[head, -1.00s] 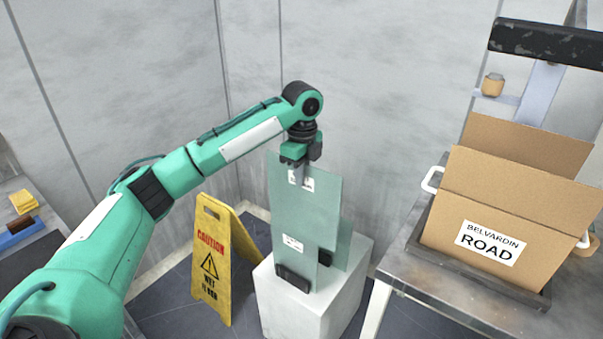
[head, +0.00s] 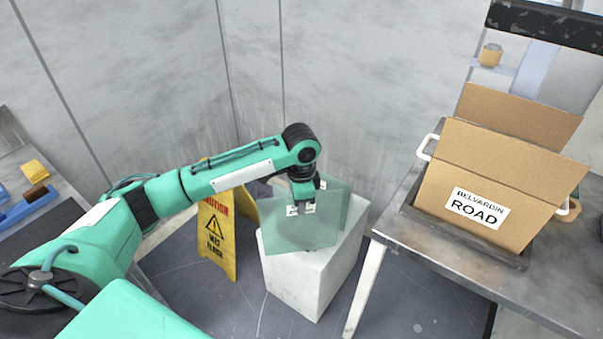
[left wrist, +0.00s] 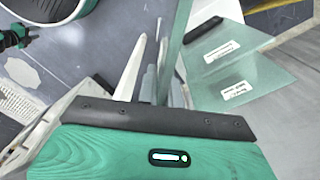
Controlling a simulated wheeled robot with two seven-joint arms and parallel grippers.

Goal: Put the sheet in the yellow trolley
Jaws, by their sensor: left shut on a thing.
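My left gripper (head: 303,203) is shut on the top edge of a translucent green sheet (head: 293,234) with a white label. The sheet is upright, low over a white block (head: 300,283); I cannot tell whether it touches the block. Another greenish sheet (head: 352,212) shows behind and to the right. In the left wrist view, two labelled sheets (left wrist: 215,40) (left wrist: 262,86) lie right of the gripper, and a narrow green strip (left wrist: 178,45), perhaps the held sheet edge-on, rises from the jaw. No yellow trolley is recognisable. A green-and-black part (left wrist: 14,38), perhaps my right gripper, shows at the left edge.
A yellow caution sign (head: 215,240) stands left of the block. On the right, a cardboard box (head: 485,205) sits in a dark tray on a metal table (head: 430,255). Grey walls stand close behind. A bench with blue and yellow items (head: 36,170) is at the left.

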